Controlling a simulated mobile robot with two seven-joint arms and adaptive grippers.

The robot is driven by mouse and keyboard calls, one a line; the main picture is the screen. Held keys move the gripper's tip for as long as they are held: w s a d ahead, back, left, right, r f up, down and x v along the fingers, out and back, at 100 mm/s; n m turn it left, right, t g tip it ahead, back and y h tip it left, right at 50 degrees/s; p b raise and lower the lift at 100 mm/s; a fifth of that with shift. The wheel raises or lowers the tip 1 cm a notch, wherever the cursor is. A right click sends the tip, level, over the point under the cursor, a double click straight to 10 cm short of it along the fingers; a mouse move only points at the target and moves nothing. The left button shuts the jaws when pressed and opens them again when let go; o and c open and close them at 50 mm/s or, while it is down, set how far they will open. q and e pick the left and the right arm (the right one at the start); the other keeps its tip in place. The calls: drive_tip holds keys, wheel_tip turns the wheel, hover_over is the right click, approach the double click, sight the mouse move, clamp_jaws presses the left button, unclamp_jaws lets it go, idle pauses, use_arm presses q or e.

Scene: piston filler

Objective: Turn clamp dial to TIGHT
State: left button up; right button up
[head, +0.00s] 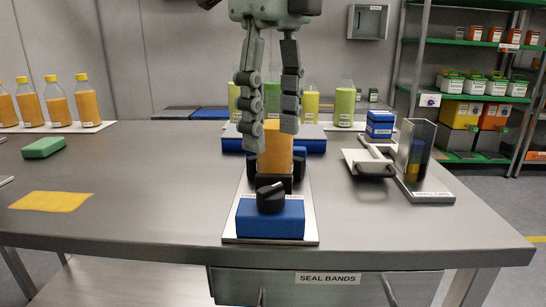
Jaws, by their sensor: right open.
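The clamp dial is a black knob (270,197) on a blue block (270,220), at the front of a metal plate (229,231) in the middle of the table. A printed label behind the knob is partly covered, so the dial's setting cannot be read. Behind the knob, an orange bottle or cylinder (276,155) stands between dark clamp parts. My right gripper (268,135) hangs from above with its fingers spread. They overlap the orange object's upper part in the picture; contact cannot be told. The gripper is above and beyond the knob, apart from it. My left gripper is not in view.
Orange bottles (58,103) stand at the left; a green sponge (44,147) and yellow cloth (52,201) lie nearer. A clear-fronted dispenser (414,160) and handled device (369,163) stand right. Green-yellow bottles (345,105) stand behind.

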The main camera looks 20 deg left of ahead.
drive_tip(key=shift+r, duration=1.8)
